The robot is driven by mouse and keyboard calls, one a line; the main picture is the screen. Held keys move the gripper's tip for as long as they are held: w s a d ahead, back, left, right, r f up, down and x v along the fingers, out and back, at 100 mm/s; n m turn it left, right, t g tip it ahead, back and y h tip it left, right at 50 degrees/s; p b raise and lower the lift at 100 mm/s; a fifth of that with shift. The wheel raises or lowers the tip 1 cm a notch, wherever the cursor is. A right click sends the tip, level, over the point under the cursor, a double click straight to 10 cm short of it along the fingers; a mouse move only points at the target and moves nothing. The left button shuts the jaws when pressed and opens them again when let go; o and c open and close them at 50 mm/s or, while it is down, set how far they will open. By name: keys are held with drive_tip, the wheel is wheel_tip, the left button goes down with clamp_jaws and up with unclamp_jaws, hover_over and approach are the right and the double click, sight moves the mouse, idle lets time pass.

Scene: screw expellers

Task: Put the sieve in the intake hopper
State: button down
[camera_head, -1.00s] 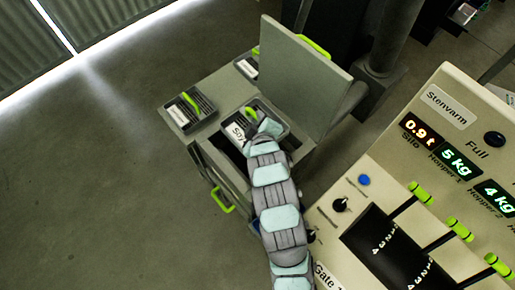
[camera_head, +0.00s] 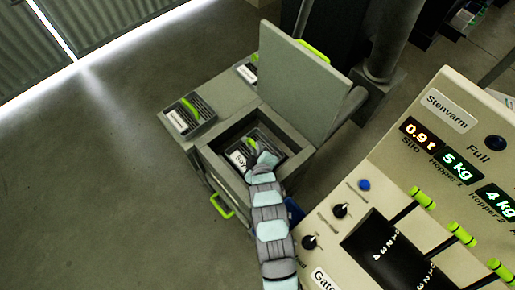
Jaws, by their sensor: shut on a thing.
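The intake hopper (camera_head: 214,146) is a grey box with a square opening and its lid (camera_head: 298,80) raised. A sieve (camera_head: 239,158) with a dark tray, a white label reading "Soy" and a green handle is within the opening, below the rim as far as I can see. My gripper (camera_head: 256,152) is at the sieve's green handle and shut on it; its fingertips are small and partly hidden by my wrist. My arm reaches in from below and covers the sieve's lower right side.
Another sieve (camera_head: 190,115) with a green handle lies on the grey top left of the opening. A further one (camera_head: 246,72) is partly behind the lid. A beige control panel (camera_head: 420,200) with levers stands close to my arm on the right. The floor at left is clear.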

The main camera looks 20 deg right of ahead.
drive_tip(key=c, duration=1.4)
unclamp_jaws()
drive_tip(key=shift+f, duration=0.1)
